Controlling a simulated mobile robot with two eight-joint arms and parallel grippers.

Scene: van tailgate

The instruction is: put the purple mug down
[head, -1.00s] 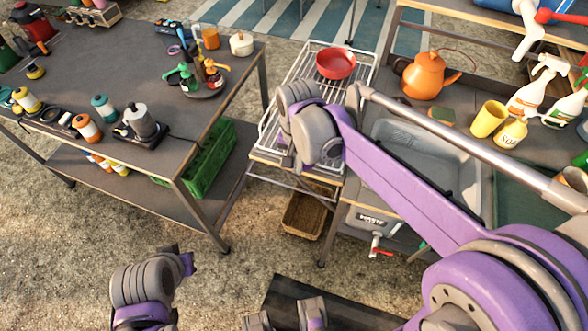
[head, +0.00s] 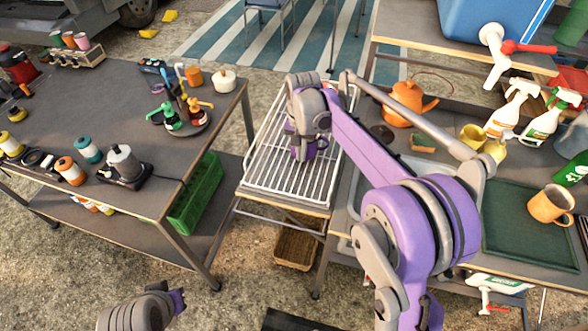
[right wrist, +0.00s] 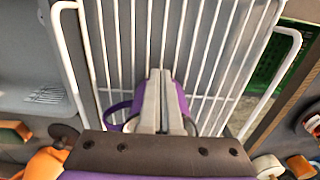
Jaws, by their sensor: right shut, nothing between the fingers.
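The white wire rack (head: 262,178) stands between the long table and the sink unit. My right gripper (head: 302,142) points down over the rack with its fingers shut and empty. The purple mug (right wrist: 183,103) is at the fingers in the right wrist view, with its handle to their left. It is partly hidden behind the fingers. In the head view the purple mug (head: 316,148) shows only in part, low beside the gripper over the rack slats. My left wrist is at the bottom left edge with the left gripper (head: 178,300), whose fingers I cannot make out.
An orange kettle (head: 405,102), yellow cup (head: 472,136) and spray bottles stand right of the rack. An orange mug (head: 550,204) stands on the green tray (head: 510,235). A green crate (head: 196,190) is under the left table. The near part of the rack is clear.

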